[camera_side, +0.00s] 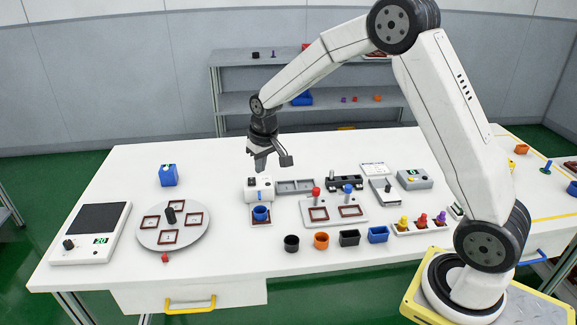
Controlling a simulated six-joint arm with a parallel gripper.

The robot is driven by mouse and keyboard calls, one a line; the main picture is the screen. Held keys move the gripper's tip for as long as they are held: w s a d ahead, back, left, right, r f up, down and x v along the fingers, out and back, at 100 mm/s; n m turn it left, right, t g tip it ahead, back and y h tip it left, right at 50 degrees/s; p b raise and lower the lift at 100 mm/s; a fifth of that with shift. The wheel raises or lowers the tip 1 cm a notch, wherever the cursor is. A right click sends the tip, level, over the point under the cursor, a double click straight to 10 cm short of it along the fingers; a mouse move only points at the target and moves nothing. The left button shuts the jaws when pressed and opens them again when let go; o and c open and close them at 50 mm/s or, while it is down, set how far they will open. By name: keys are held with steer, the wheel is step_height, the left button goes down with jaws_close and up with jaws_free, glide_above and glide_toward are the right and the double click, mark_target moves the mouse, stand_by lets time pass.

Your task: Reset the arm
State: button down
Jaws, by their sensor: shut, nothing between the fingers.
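My gripper (268,161) hangs over the back middle of the white table (120,235), pointing down with nothing held. It is shut and in the air above a small white device (258,188). A blue pot (261,213) stands in front of that device on a framed pad. My arm reaches in from its base at the right of the picture.
A round turntable (183,240) with brown frames and a scale (92,233) are at the left. A blue box (168,175) stands behind them. Pots, including an orange one (321,240), line the front. A grey two-post plate (334,212) lies behind them.

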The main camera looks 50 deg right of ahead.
steer(key=s+a+n, duration=0.1)
steer(key=s+a, duration=0.2)
steer(key=s, duration=0.8)
steer(key=s+a, duration=0.3)
steer(key=s, duration=0.8)
steer(key=shift+s+f+n, duration=0.25)
steer(key=shift+f+n, duration=0.15)
steer(key=shift+f, duration=0.05)
